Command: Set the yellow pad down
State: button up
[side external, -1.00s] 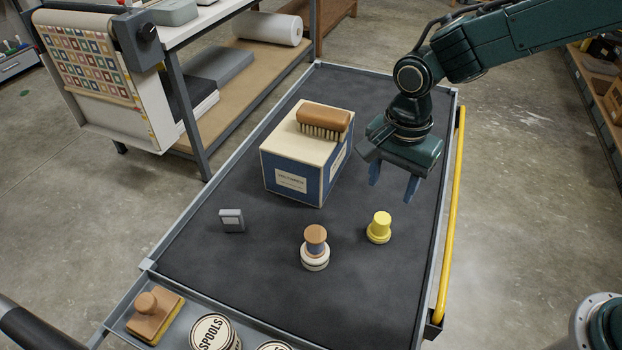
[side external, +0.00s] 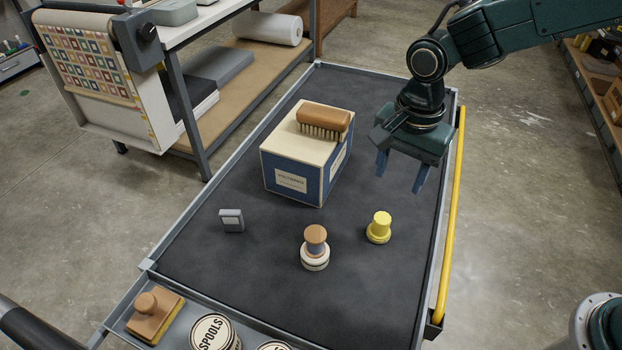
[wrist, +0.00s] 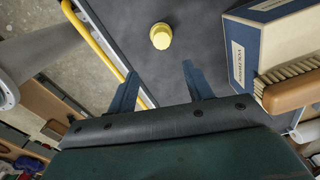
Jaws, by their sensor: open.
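The yellow pad (side external: 379,227), a small yellow piece with a knob on a wider round base, stands upright on the dark mat of the cart (side external: 270,290), near its right side. It also shows in the wrist view (wrist: 161,36), ahead of the fingers. My gripper (side external: 402,178) is open and empty. It hangs above the mat, farther back than the yellow pad and apart from it. Its two blue fingers also show in the wrist view (wrist: 159,82), spread wide with nothing between them.
A blue and cream box (side external: 290,178) with a brush (side external: 323,121) on top stands left of my gripper. A wooden-knobbed spool (side external: 315,248) and a small grey block (side external: 231,220) stand left of the pad. A yellow handrail (side external: 451,220) runs along the cart's right edge.

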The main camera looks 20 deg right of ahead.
jog(key=s+d+r+n+t, duration=0.1)
jog(key=s+d+r+n, duration=0.2)
jog(key=d+r, duration=0.35)
jog(key=s+d+r+n+t, duration=0.2)
jog(key=s+d+r+n, duration=0.1)
jog(key=s+d, duration=0.3)
jog(key=s+d+r+n+t, duration=0.2)
jog(key=s+d+r+n, duration=0.2)
jog(key=s, duration=0.7)
jog(key=shift+d+r+n, duration=0.3)
jog(key=shift+d+n, duration=0.5)
jog(key=shift+d, duration=0.35)
